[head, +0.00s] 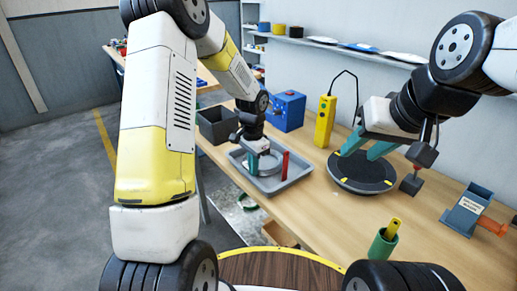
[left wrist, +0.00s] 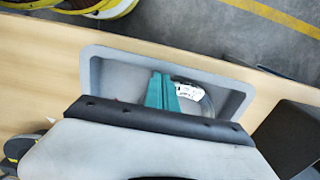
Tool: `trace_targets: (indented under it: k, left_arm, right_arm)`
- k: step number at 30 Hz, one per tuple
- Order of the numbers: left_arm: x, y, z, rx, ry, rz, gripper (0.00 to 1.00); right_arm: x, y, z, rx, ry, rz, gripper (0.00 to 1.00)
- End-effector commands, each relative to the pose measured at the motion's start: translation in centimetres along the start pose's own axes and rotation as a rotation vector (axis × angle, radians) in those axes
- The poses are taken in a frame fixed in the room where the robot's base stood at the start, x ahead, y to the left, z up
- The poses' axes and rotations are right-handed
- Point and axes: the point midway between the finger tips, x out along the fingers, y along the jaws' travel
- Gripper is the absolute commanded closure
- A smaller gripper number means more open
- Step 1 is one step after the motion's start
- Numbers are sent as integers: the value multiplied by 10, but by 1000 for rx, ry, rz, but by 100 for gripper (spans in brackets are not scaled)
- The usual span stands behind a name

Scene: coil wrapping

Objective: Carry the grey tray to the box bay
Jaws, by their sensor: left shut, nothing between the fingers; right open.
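The grey tray (head: 299,174) lies on the wooden table in the head view, left of the black turntable. A silvery ring-shaped coil and an upright red piece (head: 285,165) are in it. My left gripper (head: 254,168) is over the tray with its teal fingers shut and empty, beside the coil. In the left wrist view the tray (left wrist: 105,52) lies beneath the shut fingers (left wrist: 160,80), and a coil with a white label (left wrist: 188,91) shows beside them. My right gripper (head: 362,145) is open above the black turntable (head: 358,182). I cannot tell which spot is the box bay.
A dark open bin (head: 217,125) and a blue box (head: 289,111) stand behind the tray. A yellow device (head: 324,122) with a cable stands behind the turntable. A green cup (head: 382,247) and a blue-grey dispenser (head: 466,210) are nearer. The tray lies near the table's left edge.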

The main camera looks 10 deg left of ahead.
Motion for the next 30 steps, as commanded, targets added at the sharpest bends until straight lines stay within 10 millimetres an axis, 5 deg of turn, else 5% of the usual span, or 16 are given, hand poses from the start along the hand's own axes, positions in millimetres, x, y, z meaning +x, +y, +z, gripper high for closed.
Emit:
trace_targets:
  k: [6,18,30]
  left_arm:
    - [17,0,0,-2,0,0,100]
    - [18,0,3,-2,0,0,100]
    - [18,-1,93,-5,-1,0,100]
  right_arm:
    - [0,0,0,0,0,0,60]
    - [0,0,0,0,0,0,60]
    - [0,0,0,0,0,0,60]
